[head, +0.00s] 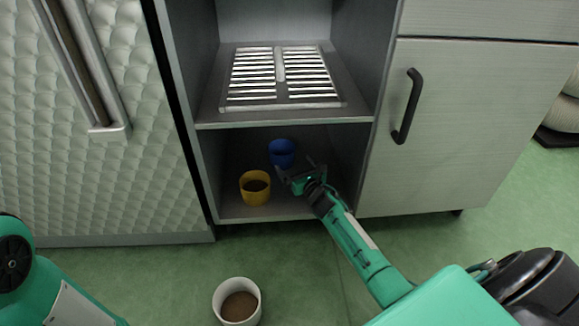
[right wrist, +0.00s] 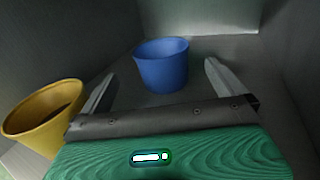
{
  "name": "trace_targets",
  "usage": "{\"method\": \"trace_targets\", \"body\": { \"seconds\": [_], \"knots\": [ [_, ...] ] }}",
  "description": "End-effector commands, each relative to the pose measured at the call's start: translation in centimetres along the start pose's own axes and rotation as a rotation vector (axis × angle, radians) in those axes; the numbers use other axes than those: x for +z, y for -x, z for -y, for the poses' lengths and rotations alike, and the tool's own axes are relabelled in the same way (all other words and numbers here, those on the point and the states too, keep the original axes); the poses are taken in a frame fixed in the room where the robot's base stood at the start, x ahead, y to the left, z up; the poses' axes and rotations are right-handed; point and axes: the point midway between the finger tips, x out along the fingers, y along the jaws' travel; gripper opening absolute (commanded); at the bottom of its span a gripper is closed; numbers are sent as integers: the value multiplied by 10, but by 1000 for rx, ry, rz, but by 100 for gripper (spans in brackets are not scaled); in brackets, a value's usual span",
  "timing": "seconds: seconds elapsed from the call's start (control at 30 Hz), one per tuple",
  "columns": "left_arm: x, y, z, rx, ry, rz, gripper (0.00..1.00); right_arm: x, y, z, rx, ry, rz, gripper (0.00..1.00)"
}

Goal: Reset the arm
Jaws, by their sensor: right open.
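My right arm reaches into the lower compartment of the open cabinet. Its gripper (head: 294,165) is open and empty, with its two fingers spread apart. A blue cup (head: 281,150) stands upright just beyond the fingertips. In the right wrist view the blue cup (right wrist: 161,66) shows between the fingers, with no finger touching it. A yellow cup (head: 255,190) with dark contents stands left of the gripper, and it also shows at the left in the right wrist view (right wrist: 42,122). Part of my left arm shows at the lower left, but its gripper is out of view.
The compartment's side walls and the shelf (head: 290,122) above enclose the right gripper. A slatted metal rack (head: 280,77) lies on that shelf. A white cup (head: 220,301) with brown contents stands on the green floor in front. A closed door with a black handle (head: 408,106) is at right.

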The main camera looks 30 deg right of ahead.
Motion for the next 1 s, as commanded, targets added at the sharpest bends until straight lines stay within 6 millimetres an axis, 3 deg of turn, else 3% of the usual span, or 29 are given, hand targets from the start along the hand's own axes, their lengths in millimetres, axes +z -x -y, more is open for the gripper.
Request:
{"method": "trace_targets", "body": {
  "seconds": [0.7, 1.0],
  "knots": [
    [4, -4, -1, -2, 8, 1, 36, 2, 1, 4, 2, 1, 0, 100],
    [22, -29, 10, 2, -12, 34, 36, 51, 2, 4, 2, 1, 0, 100]
  ]
}}
